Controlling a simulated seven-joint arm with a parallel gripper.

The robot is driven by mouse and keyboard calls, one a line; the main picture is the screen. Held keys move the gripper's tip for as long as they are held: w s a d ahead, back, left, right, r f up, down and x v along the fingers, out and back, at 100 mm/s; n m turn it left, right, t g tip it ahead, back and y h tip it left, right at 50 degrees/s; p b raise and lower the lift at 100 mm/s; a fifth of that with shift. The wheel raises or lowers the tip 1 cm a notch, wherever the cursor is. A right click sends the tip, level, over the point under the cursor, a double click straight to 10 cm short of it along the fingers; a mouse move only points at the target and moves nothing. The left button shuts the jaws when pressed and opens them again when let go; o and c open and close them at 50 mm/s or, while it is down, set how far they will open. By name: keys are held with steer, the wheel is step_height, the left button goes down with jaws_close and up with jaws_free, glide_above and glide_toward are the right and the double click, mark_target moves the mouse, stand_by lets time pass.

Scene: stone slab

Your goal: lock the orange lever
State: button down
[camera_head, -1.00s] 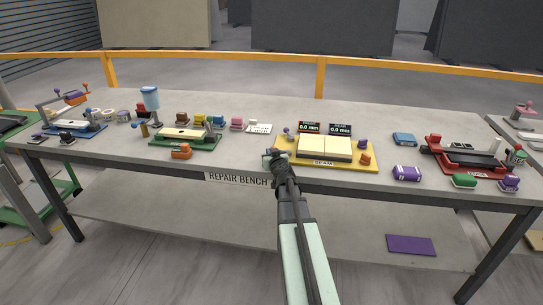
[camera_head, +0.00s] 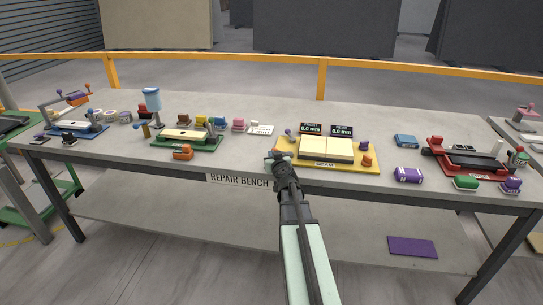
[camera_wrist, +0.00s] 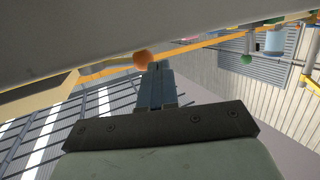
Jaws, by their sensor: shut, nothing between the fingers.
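An orange ball knob (camera_wrist: 143,60) shows in the wrist view just beyond the tips of my gripper (camera_wrist: 154,68). Whether they touch I cannot tell. My fingers are shut and empty.
Left of my gripper are a green station (camera_head: 165,146), an orange block (camera_head: 183,152) and a pink block (camera_head: 238,125). To the right are a purple striped block (camera_head: 408,175) and a red station (camera_head: 436,152). The bench's front edge (camera_head: 335,182) runs close below my gripper.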

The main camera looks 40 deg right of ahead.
steer(key=v, duration=1)
steer(key=shift+s, duration=0.1)
steer(key=s+a+f+m+g+y, duration=0.1)
steer(key=s+a+f+g+y, duration=0.45)
steer(key=f, duration=0.75)
steer(key=s+a+f+m+g+y, duration=0.2)
steer(key=s+a+f+g, duration=0.6)
steer(key=f, duration=0.5)
steer(key=s+a+f+n+g+h, duration=0.1)
steer(key=s+a+f+n+g, duration=0.2)
steer(key=s+a+f, duration=0.8)
steer(key=s+a+f+n+g+h, duration=0.1)
steer(key=s+a+f+n+g, duration=0.3)
steer(key=s+a+f, duration=0.7)
steer(key=s+g, duration=0.1)
steer(key=s, duration=0.5)
steer(key=shift+f, duration=0.15)
